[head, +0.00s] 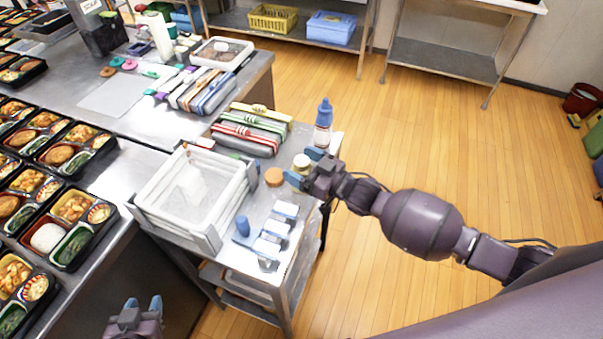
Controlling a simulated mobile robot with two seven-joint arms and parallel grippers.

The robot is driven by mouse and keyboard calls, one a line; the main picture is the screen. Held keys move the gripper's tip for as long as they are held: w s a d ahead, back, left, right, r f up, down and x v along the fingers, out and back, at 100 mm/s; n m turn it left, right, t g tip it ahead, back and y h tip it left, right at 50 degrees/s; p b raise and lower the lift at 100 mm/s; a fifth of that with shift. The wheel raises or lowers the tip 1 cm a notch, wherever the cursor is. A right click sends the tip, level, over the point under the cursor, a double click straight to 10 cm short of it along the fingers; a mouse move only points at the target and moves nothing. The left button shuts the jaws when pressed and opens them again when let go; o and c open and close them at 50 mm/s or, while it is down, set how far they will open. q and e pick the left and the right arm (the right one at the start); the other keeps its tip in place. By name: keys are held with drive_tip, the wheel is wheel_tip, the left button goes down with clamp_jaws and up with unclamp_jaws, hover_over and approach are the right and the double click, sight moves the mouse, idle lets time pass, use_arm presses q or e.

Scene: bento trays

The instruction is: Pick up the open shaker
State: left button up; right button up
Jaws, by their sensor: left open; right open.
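A small round container with a pale top (302,161) stands on the steel cart near its right edge; it seems to be the open shaker, though its inside is too small to make out. My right gripper (303,167) is open, with its blue fingertips on either side of this container. I cannot tell whether they touch it. An orange-brown round piece (274,177), perhaps a lid, lies just left of it. My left gripper (143,302) is open and empty at the bottom left, away from the cart's top.
A blue-capped bottle (323,118) stands just behind the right gripper. A white-rimmed bin (150,207) is to the left, and blue-and-white holders (270,245) are in front. Striped boxes (245,138) lie behind. Filled bento trays (72,205) cover the left counter.

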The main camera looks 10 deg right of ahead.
drive_tip(key=shift+w+a, duration=0.1)
drive_tip(key=c, duration=1)
drive_tip(key=shift+r, duration=0.15)
drive_tip(key=shift+c, duration=0.2)
wheel_tip(320, 180, up, 20)
drive_tip(key=shift+p, duration=0.3)
drive_tip(key=o, duration=0.4)
